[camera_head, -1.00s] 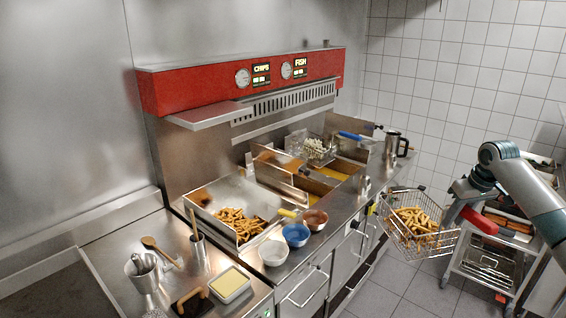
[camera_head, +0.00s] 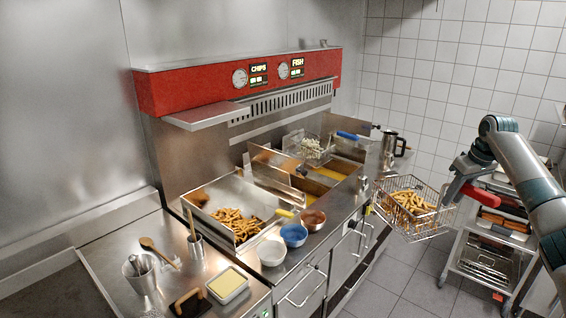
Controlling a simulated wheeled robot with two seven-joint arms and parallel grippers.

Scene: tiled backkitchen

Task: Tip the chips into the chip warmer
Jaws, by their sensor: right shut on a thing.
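A wire basket (camera_head: 430,230) with chips (camera_head: 411,203) in it hangs in the air over the floor, right of the fryer range. My right gripper (camera_head: 457,190) is shut on the basket's red handle (camera_head: 482,194), and the basket looks roughly level. The chip warmer (camera_head: 204,200), a steel bin at the left end of the range, has a pile of chips (camera_head: 237,224) in it. The basket is well to the right of the warmer and apart from it. My left gripper is not in view.
A white bowl (camera_head: 271,252), a blue bowl (camera_head: 294,235) and a brown-filled bowl (camera_head: 313,219) stand along the counter's front edge by the warmer. A second basket (camera_head: 313,150) with a blue handle sits over the fryer. A steel jug (camera_head: 391,150) stands behind. A trolley (camera_head: 490,255) is at right.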

